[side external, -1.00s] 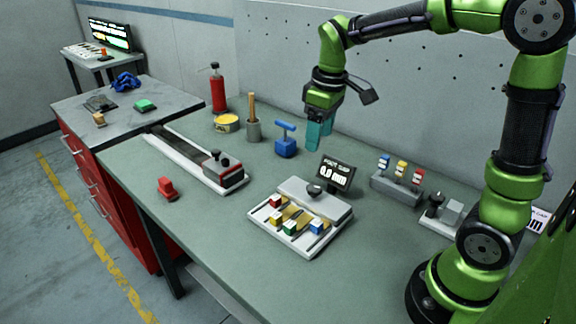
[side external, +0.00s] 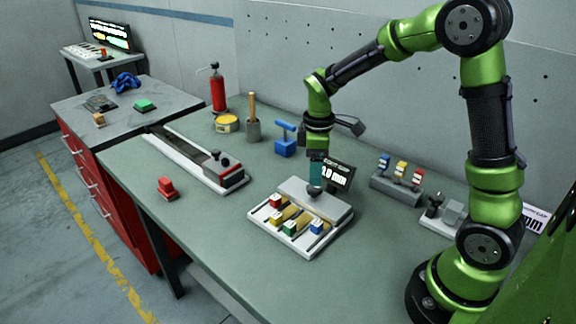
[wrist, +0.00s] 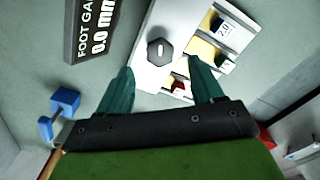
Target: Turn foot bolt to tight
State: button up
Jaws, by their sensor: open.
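The foot bolt is most likely the dark knob (side external: 314,190) on the raised back part of a pale fixture (side external: 330,207). In the wrist view the knob (wrist: 160,52) has a light line on its top. My gripper (side external: 316,181) points down just over the knob in the side view. In the wrist view my gripper (wrist: 160,68) is open, teal fingers apart, with the knob ahead of and between the tips. I cannot tell whether they touch. A dark display (side external: 339,176) behind the fixture reads 0.0 mm in the wrist view (wrist: 97,32).
Several coloured blocks (side external: 290,228) sit in the fixture's front slots. A blue-handled block (side external: 285,146) stands behind left, and a grey rack (side external: 396,187) of coloured pieces stands right. A long rail (side external: 190,160) lies left. The bench front is clear.

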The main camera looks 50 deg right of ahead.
aim_at(314, 190)
notch_tip(314, 190, down, 5)
jog(key=shift+f, duration=0.1)
dwell(0.3)
jog(key=c, duration=1.1)
jog(key=shift+o, duration=0.2)
